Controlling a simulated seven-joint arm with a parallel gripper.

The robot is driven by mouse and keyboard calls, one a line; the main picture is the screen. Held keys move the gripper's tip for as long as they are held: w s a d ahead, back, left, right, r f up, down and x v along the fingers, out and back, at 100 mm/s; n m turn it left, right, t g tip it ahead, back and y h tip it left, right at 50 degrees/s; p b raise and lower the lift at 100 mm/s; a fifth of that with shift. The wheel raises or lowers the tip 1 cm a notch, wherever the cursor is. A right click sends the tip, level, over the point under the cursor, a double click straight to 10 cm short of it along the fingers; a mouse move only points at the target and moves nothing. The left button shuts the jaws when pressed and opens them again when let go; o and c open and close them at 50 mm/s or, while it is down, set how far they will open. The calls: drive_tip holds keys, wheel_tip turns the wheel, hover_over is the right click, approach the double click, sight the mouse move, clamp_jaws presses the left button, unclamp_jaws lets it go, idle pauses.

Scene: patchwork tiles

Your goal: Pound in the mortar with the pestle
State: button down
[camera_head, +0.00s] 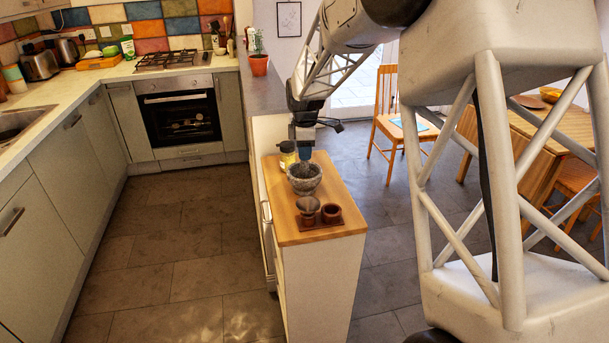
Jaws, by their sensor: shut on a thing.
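The stone-grey mortar (304,184) stands upright on the wooden top of a narrow cabinet. My gripper (304,153) points straight down just above the mortar's mouth. It is shut on the pestle (304,167), which hangs roughly upright with its lower end at or inside the mortar's mouth. The pestle is small in this view and mostly hidden by the gripper and the rim. I cannot tell whether its tip touches the bottom. What lies inside the bowl is not clear.
A jar with a yellow label (287,153) stands close behind the mortar, to the left. Two small brown cups (308,208) (331,212) stand on a dark tray (320,224) in front. The wooden top (346,196) is clear right of the mortar. A potted plant (259,64) stands farther back.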

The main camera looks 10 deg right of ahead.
drive_tip(key=shift+f, duration=1.35)
drive_tip(key=shift+r, duration=1.5)
drive_tip(key=shift+f, duration=0.1)
drive_tip(key=shift+f, duration=1.4)
drive_tip(key=shift+r, duration=0.15)
drive_tip(key=shift+r, duration=1.35)
drive_tip(key=shift+r, duration=0.1)
